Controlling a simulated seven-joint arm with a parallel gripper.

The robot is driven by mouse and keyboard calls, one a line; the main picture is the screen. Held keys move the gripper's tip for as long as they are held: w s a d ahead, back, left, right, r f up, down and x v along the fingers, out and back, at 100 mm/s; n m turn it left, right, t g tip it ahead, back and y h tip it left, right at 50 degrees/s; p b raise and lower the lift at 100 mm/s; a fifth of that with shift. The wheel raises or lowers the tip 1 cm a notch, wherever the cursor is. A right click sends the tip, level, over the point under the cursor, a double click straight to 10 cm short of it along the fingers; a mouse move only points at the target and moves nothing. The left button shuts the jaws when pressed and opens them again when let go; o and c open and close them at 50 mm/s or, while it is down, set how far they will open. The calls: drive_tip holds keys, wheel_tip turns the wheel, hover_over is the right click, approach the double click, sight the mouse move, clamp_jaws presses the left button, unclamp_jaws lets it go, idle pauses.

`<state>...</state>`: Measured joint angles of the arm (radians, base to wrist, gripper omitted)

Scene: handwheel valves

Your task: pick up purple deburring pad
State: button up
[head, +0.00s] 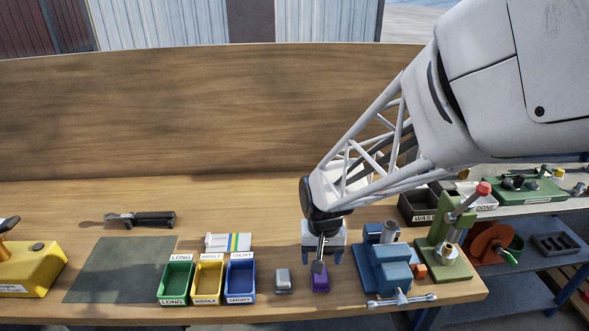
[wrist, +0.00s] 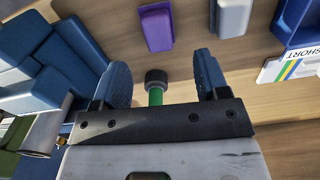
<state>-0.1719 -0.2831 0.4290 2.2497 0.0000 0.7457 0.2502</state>
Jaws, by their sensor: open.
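The purple deburring pad (head: 320,283) lies on the wooden bench, between a grey block and the blue vise. In the wrist view the pad (wrist: 157,30) is at the top, beyond the fingertips. My gripper (head: 322,261) points down, just behind and above the pad in the head view. Its blue fingers are spread apart and do not touch the pad. In the wrist view my gripper (wrist: 162,62) has a dark-capped green piece between its fingers; I cannot tell what it belongs to.
The grey block (head: 283,280) lies left of the pad. The blue vise (head: 387,268) stands close on the right. Green, yellow and blue bins (head: 240,283) are farther left. A green press (head: 440,250) stands beyond the vise. The bench's front edge is near.

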sight(320, 278)
drive_tip(key=shift+f, duration=1.25)
drive_tip(key=shift+f, duration=0.1)
drive_tip(key=shift+d+f, duration=0.15)
drive_tip(key=shift+f, duration=2.35)
drive_tip(key=shift+c, duration=0.3)
drive_tip(key=c, duration=0.9)
drive_tip(key=shift+c, duration=0.2)
drive_tip(key=shift+r, duration=0.1)
